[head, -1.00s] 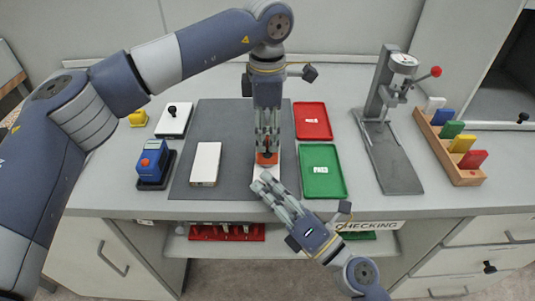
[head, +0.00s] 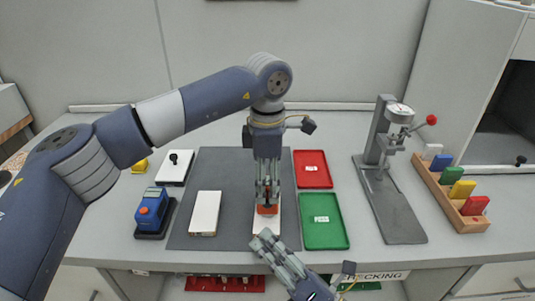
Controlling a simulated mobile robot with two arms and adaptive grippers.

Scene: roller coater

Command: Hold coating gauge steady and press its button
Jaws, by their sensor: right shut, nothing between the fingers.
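A small orange-red device (head: 267,210), which looks like the coating gauge, stands on a white panel (head: 266,226) on the grey mat (head: 232,170). My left gripper (head: 267,203) comes down from above, its fingers closed around the device and hiding much of it. Its button cannot be made out clearly. My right gripper (head: 262,240) is shut and empty, its tips by the panel's front end, below the gauge in the picture. A second white panel (head: 205,213) lies on the mat to the left.
A red tray (head: 312,169) and green tray (head: 324,222) lie right of the mat. A lever press stand (head: 393,195) and a wooden rack of coloured blocks (head: 447,195) stand farther right.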

